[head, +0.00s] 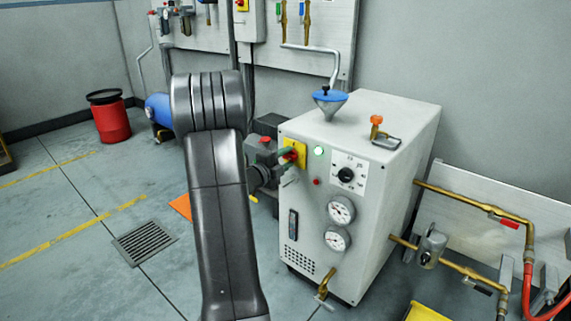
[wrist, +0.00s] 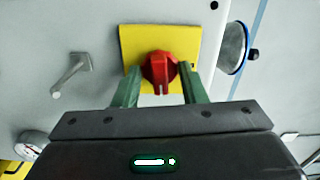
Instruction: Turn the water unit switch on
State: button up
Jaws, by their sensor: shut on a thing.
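The water unit (head: 325,225) is a light grey cabinet right of centre in the head view. Its switch is a red rotary knob (wrist: 159,72) on a yellow plate (wrist: 127,42), near the top left of the cabinet front. In the head view the yellow plate (head: 302,148) is partly behind my gripper (head: 288,156). In the wrist view the green fingers of my gripper (wrist: 159,82) stand on both sides of the knob, shut on it. A round green lamp (head: 319,151) beside the plate looks bright.
A black dial (head: 346,175), a small red button (head: 317,182) and two gauges (head: 341,210) are on the cabinet front. A blue-topped funnel (head: 330,98) and an orange-handled valve (head: 376,122) are on top. Brass pipes (head: 460,195) run at the right.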

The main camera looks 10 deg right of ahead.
jog(key=shift+m, duration=0.6)
jog(key=shift+f, duration=0.1)
jog(key=o, duration=1)
jog(key=shift+s+a, duration=0.1)
jog(key=p+v, duration=0.3)
jog(key=v, duration=1)
jog(key=shift+s+a, duration=0.2)
